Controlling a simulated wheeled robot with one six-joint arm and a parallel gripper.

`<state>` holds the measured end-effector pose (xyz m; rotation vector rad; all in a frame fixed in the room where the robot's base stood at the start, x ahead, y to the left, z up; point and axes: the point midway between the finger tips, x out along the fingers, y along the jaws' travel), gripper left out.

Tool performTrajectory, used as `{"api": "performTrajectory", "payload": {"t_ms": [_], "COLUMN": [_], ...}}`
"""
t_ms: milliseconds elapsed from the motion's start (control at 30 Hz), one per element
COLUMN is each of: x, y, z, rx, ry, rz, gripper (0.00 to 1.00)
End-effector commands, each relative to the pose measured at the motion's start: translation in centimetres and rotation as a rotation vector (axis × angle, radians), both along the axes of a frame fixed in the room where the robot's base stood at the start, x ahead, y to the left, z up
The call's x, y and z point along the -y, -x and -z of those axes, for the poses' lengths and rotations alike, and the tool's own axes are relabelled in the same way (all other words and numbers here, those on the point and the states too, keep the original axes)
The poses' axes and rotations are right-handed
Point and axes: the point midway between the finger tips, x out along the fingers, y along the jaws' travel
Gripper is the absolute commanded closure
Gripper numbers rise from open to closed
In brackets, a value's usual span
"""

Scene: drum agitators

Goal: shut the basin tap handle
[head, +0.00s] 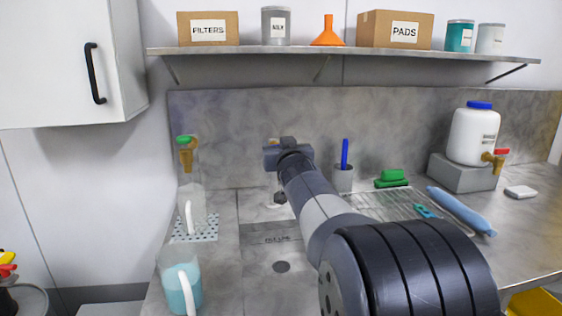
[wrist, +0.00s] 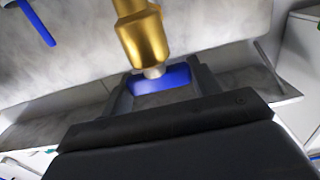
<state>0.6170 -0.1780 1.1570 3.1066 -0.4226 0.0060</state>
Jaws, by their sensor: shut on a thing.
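The basin tap is brass (wrist: 143,35) in the wrist view, with a blue handle (wrist: 160,80) at its end. My gripper (wrist: 163,88) has one finger on each side of the blue handle and is shut on it. In the head view my gripper (head: 287,156) is at the back wall above the basin (head: 258,262). There it hides most of the tap, and the blue handle does not show. How far the handle is turned I cannot tell.
A jug of blue liquid (head: 182,285) stands left of the basin. A green-handled tap (head: 186,150) is at the back left. A cup with a blue stick (head: 343,178), a green brush (head: 392,178) and a drain rack (head: 385,205) are to the right. A shelf (head: 340,50) runs above.

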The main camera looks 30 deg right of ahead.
Motion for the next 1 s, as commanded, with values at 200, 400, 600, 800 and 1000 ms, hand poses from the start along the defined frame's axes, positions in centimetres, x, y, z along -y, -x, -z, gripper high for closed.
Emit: {"api": "performTrajectory", "payload": {"t_ms": [200,400,600,800,1000], "x": [-0.07,-0.14,-0.15,-0.17,-0.20], "y": [0.19,0.23,0.23,0.21,0.19], "z": [-0.05,-0.26,-0.22,-0.14,-0.07], "rx": [0.006,0.002,0.001,0.000,-0.001], "ry": [-0.003,-0.005,-0.005,-0.005,-0.006], "rz": [0.022,0.026,0.026,0.026,0.025], "gripper": [0.65,0.65,0.65,0.28,0.20]}}
